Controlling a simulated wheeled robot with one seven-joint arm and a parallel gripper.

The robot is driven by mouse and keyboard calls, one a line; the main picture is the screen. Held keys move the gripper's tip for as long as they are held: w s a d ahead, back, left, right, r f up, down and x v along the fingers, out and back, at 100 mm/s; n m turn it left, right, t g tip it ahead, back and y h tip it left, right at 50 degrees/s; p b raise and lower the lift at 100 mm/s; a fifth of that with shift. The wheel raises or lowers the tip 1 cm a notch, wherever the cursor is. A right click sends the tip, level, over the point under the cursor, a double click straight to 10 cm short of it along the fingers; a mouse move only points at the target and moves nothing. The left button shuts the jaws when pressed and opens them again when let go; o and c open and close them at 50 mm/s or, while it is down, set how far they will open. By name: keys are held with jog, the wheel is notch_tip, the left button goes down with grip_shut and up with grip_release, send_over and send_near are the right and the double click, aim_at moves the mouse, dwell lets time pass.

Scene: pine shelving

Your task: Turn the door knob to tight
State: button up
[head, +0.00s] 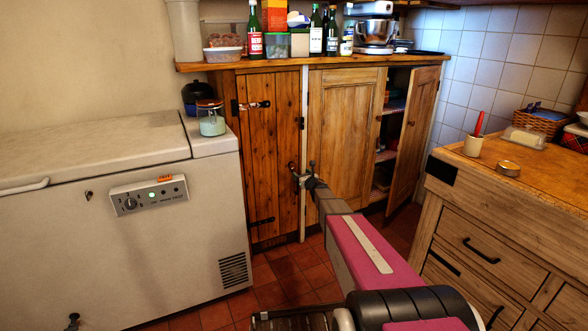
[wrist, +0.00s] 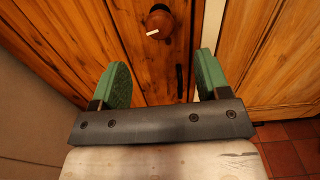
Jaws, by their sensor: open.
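The door knob (wrist: 159,22) is a round brown knob with a short white mark on its face, near the top of the wrist view. The mark points to the lower left. The knob sits on the plank wooden door (head: 271,150), which looks closed in the head view. My gripper (wrist: 161,65) has two green-padded fingers, spread apart and empty. In the wrist view the knob shows above the gap between the fingertips, and I see no contact. In the head view my gripper (head: 308,178) is at the door's right edge; the knob cannot be made out clearly there.
A white chest freezer (head: 200,240) with its own dial stands left. A neighbouring cupboard door (head: 412,140) hangs open to the right. Bottles and a mixer (head: 375,30) stand on the shelf above. A wooden drawer counter (head: 500,235) is at right. Tiled floor shows between.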

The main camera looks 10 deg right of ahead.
aim_at(294, 167)
jog(key=x, duration=0.9)
jog(key=c, duration=0.9)
